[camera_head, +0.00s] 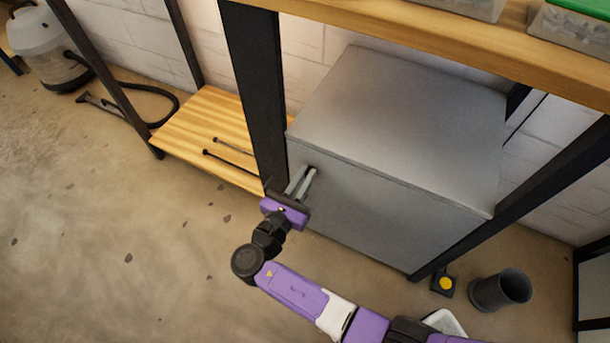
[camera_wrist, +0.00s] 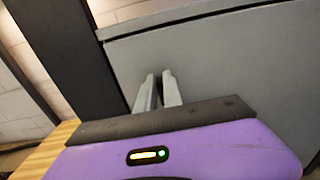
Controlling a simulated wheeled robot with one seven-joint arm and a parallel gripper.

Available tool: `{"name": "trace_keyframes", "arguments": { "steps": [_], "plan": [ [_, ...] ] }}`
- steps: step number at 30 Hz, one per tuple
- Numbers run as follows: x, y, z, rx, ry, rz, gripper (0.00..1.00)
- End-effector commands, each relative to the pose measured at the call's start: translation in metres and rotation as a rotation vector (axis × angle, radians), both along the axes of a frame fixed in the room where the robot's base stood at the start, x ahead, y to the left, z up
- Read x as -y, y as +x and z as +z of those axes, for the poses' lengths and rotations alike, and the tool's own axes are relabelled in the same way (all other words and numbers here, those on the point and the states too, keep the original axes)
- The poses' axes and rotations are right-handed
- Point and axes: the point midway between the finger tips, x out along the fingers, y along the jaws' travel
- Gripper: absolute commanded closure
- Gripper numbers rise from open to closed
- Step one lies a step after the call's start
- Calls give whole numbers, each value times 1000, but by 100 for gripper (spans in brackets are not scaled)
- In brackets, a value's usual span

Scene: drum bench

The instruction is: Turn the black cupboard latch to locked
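The grey cupboard (camera_head: 390,195) stands under the bench, its front face towards my arm. My gripper (camera_head: 308,172) is at the upper left of that front face, beside the black bench leg. Its two grey fingers are close together, with a narrow dark gap between the tips. The small black latch (camera_head: 310,167) shows only as a dark bit between the fingertips; the fingers hide most of it, so its angle cannot be read. In the wrist view my gripper (camera_wrist: 158,82) reaches the cupboard front (camera_wrist: 230,75) just below its top edge.
A black bench leg (camera_head: 255,90) stands close left of my gripper. A low wooden shelf (camera_head: 200,125) with two dark rods lies further left. A dark cup (camera_head: 500,290) and a yellow button box (camera_head: 445,284) are on the floor at right.

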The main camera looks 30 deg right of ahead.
Motion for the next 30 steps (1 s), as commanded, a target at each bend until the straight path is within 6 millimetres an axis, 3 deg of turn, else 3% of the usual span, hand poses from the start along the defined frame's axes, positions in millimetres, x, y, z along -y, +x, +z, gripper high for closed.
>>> {"name": "trace_keyframes", "arguments": {
  "steps": [14,30],
  "plan": [
    [0,-1,0,40,29,0,100],
    [5,-7,-3,387,282,0,100]
  ]
}}
